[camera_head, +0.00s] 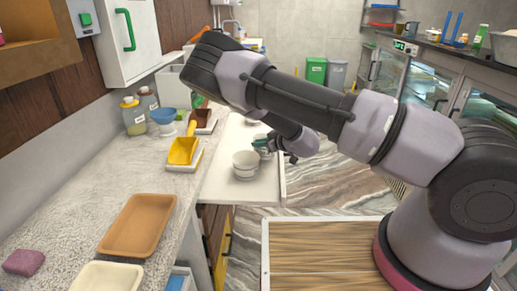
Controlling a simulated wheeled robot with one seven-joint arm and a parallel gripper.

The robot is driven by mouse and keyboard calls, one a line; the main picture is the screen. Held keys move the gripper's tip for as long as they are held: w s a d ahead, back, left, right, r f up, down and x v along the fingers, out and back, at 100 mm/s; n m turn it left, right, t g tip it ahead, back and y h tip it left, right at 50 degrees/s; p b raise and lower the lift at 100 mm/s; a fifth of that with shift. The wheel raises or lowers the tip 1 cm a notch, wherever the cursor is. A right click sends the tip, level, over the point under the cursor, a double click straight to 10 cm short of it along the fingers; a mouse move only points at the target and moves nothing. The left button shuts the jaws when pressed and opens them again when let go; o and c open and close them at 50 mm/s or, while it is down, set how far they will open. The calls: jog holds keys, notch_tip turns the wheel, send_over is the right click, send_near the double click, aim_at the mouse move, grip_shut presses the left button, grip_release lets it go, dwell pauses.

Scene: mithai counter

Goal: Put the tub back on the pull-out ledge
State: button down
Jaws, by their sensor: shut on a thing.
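The pull-out ledge (222,188) is a pale board sticking out from the counter's right side. A pale round tub (245,167) stands upright on it, near its middle. My gripper (263,146) is over the ledge just behind that tub, with green showing at its fingers. It is shut on a second pale tub (265,154), mostly hidden behind the first tub and the fingers. I cannot tell whether the held tub touches the ledge. Another pale round thing (252,121) shows farther back, partly behind my arm.
Glass-fronted cases (430,83) line the right side. The ledge's front end is clear.

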jog(key=shift+f, duration=1.1)
jog(key=c, duration=1.2)
grip_release()
jog(key=shift+d, duration=0.1)
jog(key=v, duration=1.2)
